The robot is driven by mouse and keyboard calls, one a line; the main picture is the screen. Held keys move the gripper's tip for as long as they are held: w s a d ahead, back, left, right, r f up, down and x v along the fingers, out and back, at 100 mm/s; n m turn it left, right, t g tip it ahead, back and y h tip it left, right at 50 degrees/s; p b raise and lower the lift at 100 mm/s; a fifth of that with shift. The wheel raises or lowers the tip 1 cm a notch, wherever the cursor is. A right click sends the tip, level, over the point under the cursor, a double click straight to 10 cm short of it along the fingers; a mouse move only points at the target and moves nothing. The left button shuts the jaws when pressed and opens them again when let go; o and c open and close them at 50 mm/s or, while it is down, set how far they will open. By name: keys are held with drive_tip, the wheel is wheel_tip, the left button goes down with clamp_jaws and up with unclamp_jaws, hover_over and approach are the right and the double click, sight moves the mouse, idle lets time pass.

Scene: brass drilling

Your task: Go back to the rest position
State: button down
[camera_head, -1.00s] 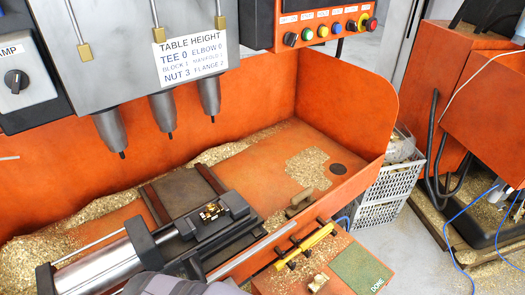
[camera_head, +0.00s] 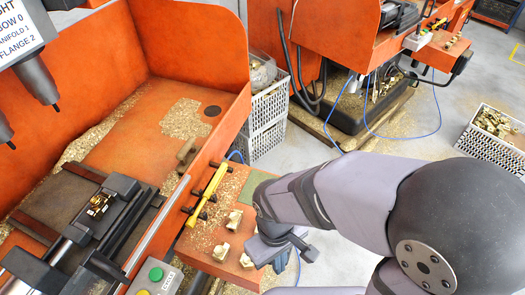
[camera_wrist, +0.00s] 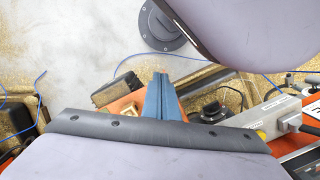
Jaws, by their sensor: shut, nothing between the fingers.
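My gripper (camera_head: 303,250) hangs at the end of my grey arm, over the front right of the orange side shelf (camera_head: 215,265) in the head view. It is shut and holds nothing. It is apart from the vise (camera_head: 120,190) at the left, where a brass part (camera_head: 99,205) sits.
Several brass parts (camera_head: 221,252) lie on the shelf beside a yellow bar with dark knobs (camera_head: 206,197). A green mat (camera_head: 246,188) is partly behind my arm. Grey crates (camera_head: 267,110) stand behind. A crate of brass parts (camera_head: 492,135) stands on the floor at right.

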drive_tip(key=w+d+m, duration=0.2)
drive_tip(key=d+m, duration=0.1)
drive_tip(key=d, duration=0.3)
drive_tip(key=w+d+r+m+t+y+b, duration=0.1)
drive_tip(key=w+d+m, duration=0.2)
drive_tip(key=d+m, duration=0.1)
drive_tip(key=shift+w+d, duration=0.3)
drive_tip(key=shift+d, duration=0.6)
